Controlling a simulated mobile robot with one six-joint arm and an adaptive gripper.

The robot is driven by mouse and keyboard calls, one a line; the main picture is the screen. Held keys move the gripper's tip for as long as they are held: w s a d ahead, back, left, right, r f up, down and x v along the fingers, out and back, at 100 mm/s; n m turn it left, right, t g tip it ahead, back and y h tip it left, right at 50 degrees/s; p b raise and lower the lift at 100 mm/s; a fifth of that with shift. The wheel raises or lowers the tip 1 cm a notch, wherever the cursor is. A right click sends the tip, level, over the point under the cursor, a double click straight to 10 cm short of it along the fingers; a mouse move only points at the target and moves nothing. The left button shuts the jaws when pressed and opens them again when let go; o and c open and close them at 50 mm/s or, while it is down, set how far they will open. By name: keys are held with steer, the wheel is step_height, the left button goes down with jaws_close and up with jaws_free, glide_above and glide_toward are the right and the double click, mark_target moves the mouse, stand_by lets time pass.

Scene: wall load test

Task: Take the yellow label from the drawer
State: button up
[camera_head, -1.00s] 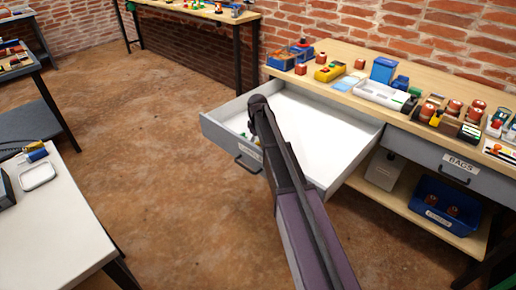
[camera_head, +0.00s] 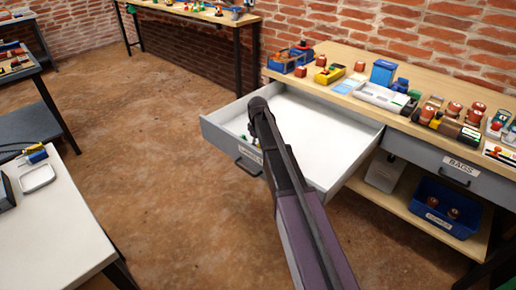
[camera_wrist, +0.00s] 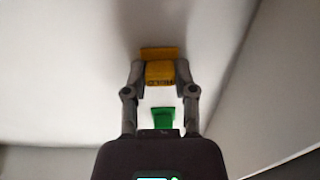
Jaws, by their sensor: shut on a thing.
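The yellow label (camera_wrist: 159,68) shows in the wrist view between the fingertips of my gripper (camera_wrist: 160,72). My gripper is shut on it, and dark lettering shows on its near part. The open drawer (camera_head: 325,140) has a white floor and grey walls, and its front carries a handle and a label plate. A green piece (camera_wrist: 163,118) lies below the yellow label in the wrist view, between the fingers.
The wooden bench (camera_head: 340,55) above the drawer holds boxes, bins and several small parts. A shut drawer marked BAGS (camera_head: 459,165) is to the right. A white-topped table (camera_head: 50,220) stands at the left. The floor between is clear.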

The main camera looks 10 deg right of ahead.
mark_target(258, 145)
steer(key=shift+r, duration=0.2)
step_height(258, 145, up, 10)
steer(key=p, duration=1)
steer(key=shift+f, duration=0.2)
steer(key=shift+r, duration=0.1)
stand_by(0.5)
